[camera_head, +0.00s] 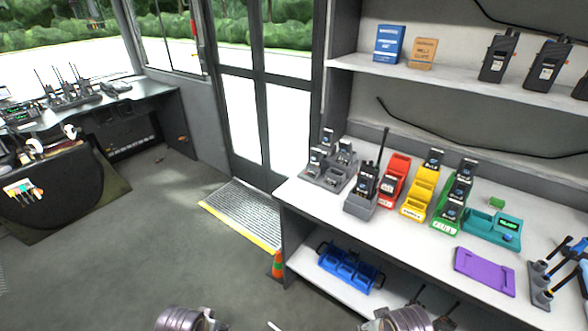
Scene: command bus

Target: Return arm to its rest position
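The rounded metal part of my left arm (186,318) shows at the bottom edge, left of the middle. A similar part of my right arm (402,319) shows at the bottom edge, in front of the lower shelf. Both are cut off by the frame. I make out no gripper fingers of either arm, so I cannot see whether they hold anything. Small dark shapes (446,318) beside my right arm are too cut off to identify.
The right counter (400,235) carries radios in grey, red, yellow and green chargers, a teal device (490,228) and a purple tray (485,271). A blue holder (350,267) sits on the shelf below. The floor (150,235) at left is clear.

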